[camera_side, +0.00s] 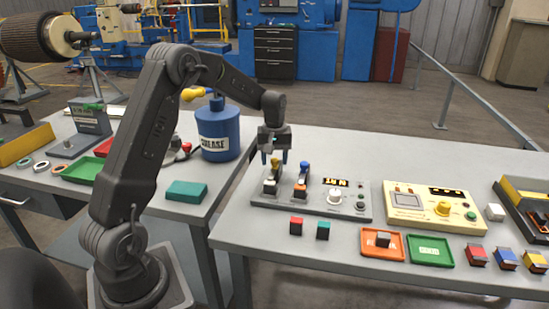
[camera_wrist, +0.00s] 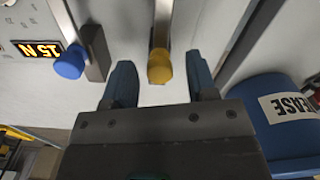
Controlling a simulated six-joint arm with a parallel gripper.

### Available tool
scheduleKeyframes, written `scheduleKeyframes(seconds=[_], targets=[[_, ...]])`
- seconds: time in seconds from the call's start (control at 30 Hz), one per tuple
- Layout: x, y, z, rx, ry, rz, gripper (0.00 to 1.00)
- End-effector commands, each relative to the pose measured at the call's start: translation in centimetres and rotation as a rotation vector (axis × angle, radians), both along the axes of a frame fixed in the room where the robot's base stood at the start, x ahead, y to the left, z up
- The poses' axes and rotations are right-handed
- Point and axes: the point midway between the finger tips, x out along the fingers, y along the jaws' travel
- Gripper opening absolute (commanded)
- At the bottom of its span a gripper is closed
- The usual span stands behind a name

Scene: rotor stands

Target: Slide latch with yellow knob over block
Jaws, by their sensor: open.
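The yellow knob (camera_wrist: 160,67) sits at the end of a slim grey latch bar (camera_wrist: 162,22) in the wrist view. My gripper (camera_wrist: 158,64) is open, with one blue fingertip on each side of the knob and gaps between. In the side view, my gripper (camera_side: 273,160) points down over the left end of the grey control panel (camera_side: 345,210), and the yellow knob shows only partly below it. A small pale block (camera_side: 270,187) is at the front of that latch. I cannot tell whether the latch covers it.
A blue-knobbed latch (camera_side: 304,166) stands just right, with a dark block (camera_wrist: 96,52) close beside its knob in the wrist view. A blue grease can (camera_side: 218,135) stands left.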

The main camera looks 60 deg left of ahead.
Motion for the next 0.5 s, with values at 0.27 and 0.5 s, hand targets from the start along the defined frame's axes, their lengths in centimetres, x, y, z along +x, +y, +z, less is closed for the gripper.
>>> scheduleKeyframes(seconds=[0.27,0.5], targets=[[0.1,0.1,0.7,0.002,-0.005,0.001,0.52],[0.1,0.1,5.2,0.004,-0.007,0.001,0.52]])
